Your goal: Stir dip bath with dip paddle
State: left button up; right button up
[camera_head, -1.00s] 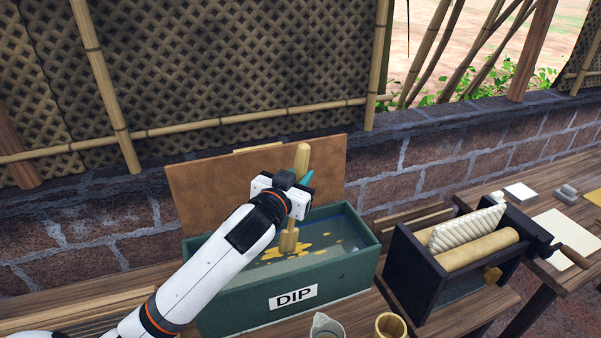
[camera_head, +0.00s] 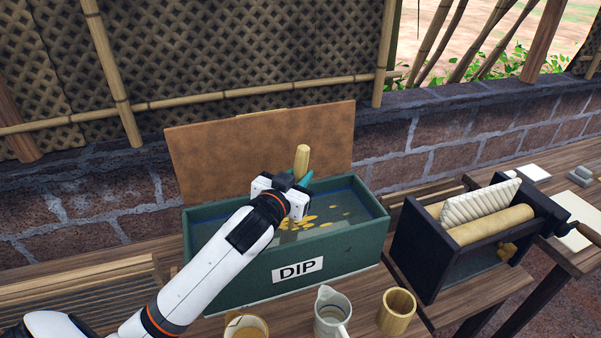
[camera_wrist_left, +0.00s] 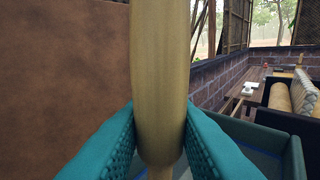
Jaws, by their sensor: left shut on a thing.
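The dip bath is a green rectangular trough (camera_head: 345,250) with a "DIP" label, holding bluish liquid with yellow flecks. My left gripper (camera_head: 297,182) is over the bath, shut on the dip paddle (camera_head: 302,160), whose pale wooden handle stands nearly upright above the fingers. In the left wrist view the teal fingertips (camera_wrist_left: 160,140) press on both sides of the paddle handle (camera_wrist_left: 160,70). The paddle's lower end is hidden behind my gripper and arm, so I cannot tell how deep it is. My right gripper is not in view.
A brown board (camera_head: 220,160) stands behind the bath. A black roller mangle (camera_head: 430,250) stands to the right. A jug (camera_head: 330,315), a wooden cup (camera_head: 397,312) and another cup (camera_head: 246,328) stand in front. A brick wall (camera_head: 440,135) runs behind.

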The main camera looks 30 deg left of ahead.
pick_arm(q)
jog(key=shift+s+a+f+b, duration=0.15)
jog(key=shift+f+b, duration=0.4)
jog(key=shift+f, duration=0.45)
jog(key=shift+s+a+f+b, duration=0.1)
jog(key=shift+f+b, duration=0.4)
jog(key=shift+f, duration=0.5)
